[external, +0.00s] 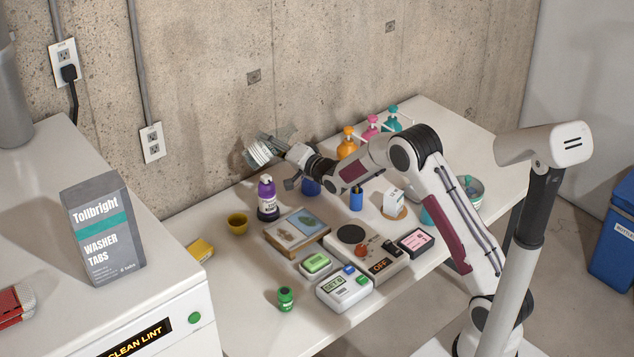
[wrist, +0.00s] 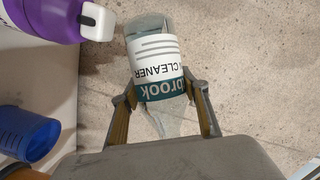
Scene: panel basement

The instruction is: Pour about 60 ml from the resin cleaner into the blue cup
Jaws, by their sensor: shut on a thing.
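The resin cleaner (wrist: 158,62) is a clear bottle with a white and teal label reading "CLEANER". My gripper (external: 277,163) is shut on it, with one finger on each side in the wrist view. In the external view the bottle (external: 258,154) is held above the table near the wall, strongly tilted. Its liquid level cannot be made out. The blue cup (external: 311,187) stands on the table below and right of my gripper, partly hidden by it. In the wrist view the blue cup (wrist: 27,133) is at the lower left, apart from the bottle. No stream shows.
A purple bottle (external: 268,198) stands close to the blue cup. Orange, pink and teal bottles (external: 347,143) stand behind my arm. The concrete wall (external: 215,90) is close behind.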

